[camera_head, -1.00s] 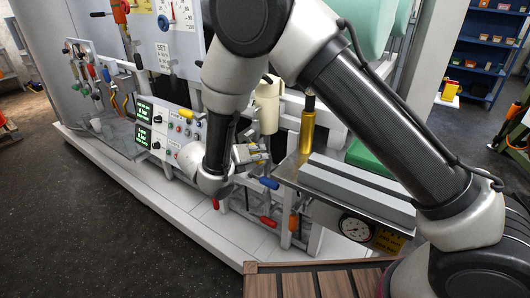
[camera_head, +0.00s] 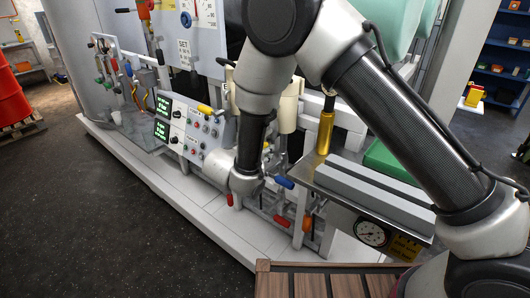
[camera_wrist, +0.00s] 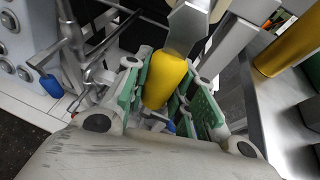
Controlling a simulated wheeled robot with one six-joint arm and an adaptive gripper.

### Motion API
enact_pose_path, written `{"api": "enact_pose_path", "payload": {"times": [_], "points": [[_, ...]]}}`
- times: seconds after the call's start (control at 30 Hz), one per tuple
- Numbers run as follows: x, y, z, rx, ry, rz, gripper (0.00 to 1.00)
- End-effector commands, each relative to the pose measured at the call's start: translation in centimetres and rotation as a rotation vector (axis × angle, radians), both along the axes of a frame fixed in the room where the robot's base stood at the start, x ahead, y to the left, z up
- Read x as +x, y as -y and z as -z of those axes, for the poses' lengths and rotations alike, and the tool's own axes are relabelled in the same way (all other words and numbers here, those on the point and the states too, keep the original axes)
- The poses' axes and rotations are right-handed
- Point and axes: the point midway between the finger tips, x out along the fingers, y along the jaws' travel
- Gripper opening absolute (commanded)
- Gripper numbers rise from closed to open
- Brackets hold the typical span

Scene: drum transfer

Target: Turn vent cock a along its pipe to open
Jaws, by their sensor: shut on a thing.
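My gripper (camera_wrist: 163,92) is shut on a yellow lever handle (camera_wrist: 165,76) in the wrist view. The green-padded fingers stand on both sides of it. A flat grey metal lever runs from the handle toward the top of the picture. No label shows, so I cannot tell by name whether this is vent cock a. In the head view my wrist covers the held handle and most of my gripper, low in front of the pipework.
A blue handle (camera_wrist: 52,86) is left of my gripper; it stands clear of the fingers. Red handles (camera_head: 282,221) hang low on the pipes. A steel bench (camera_head: 330,190) with a gauge (camera_head: 371,233) is close on the right. The control box (camera_head: 185,128) is to the left.

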Motion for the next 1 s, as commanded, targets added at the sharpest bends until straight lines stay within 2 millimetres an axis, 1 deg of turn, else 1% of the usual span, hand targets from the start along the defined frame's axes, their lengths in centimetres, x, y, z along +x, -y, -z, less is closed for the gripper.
{"api": "enact_pose_path", "payload": {"times": [0.4,0.43,0.53,0.87,1.0], "points": [[0.1,-0.2,-0.1,0.012,0.008,0.0,0.0],[0.1,-0.2,-0.1,0.012,0.008,0.0,0.29],[0.1,-0.2,-0.1,0.011,0.007,0.001,0.47],[0.0,-0.2,-0.1,0.008,0.006,0.0,0.48],[-1.2,-0.8,-0.7,0.009,0.006,-0.002,0.48]]}}
